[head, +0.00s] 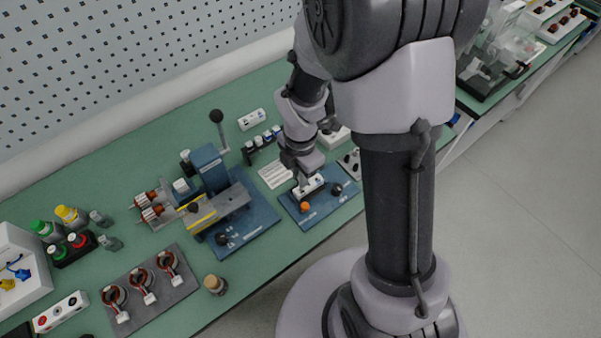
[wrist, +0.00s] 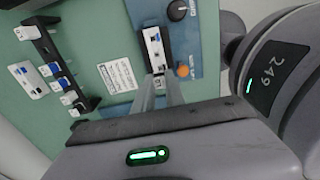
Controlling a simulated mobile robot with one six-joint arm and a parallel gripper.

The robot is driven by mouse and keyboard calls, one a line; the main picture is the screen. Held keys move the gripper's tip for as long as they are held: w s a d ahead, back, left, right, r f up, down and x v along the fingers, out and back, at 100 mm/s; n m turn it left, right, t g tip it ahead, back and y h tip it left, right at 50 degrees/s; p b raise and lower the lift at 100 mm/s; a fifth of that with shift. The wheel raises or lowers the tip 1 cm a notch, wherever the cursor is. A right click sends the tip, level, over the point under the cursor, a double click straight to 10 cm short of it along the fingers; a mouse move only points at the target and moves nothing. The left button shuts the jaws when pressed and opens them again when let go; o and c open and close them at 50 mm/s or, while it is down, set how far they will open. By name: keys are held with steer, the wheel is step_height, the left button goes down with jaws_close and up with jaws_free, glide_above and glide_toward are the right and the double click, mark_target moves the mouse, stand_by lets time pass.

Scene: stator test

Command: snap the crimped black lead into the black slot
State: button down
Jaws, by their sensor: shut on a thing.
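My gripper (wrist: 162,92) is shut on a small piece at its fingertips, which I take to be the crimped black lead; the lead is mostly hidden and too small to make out. The fingertips are at the near end of a white block (wrist: 155,48) with dark openings on its top. I cannot tell whether the piece touches the block or which opening is the black slot. In the head view, my gripper (head: 302,182) points down at this white block (head: 314,184) on a small blue base plate (head: 325,212).
The blue base also carries an orange button (head: 304,207) and a black knob (head: 337,188). A printed white card (wrist: 117,75) and a black rack (wrist: 55,62) with blue-and-white pieces lie beside it. A blue lever press (head: 212,170) stands left; a mat (head: 185,285) with several wound stators lies front left.

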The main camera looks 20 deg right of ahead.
steer(key=shift+f, duration=0.15)
steer(key=shift+f+b, duration=0.4)
steer(key=shift+f, duration=0.1)
steer(key=shift+f+b, duration=0.4)
steer(key=shift+f, duration=0.2)
steer(key=shift+f, duration=0.1)
stand_by(0.3)
steer(key=c, duration=1.3)
jaws_free()
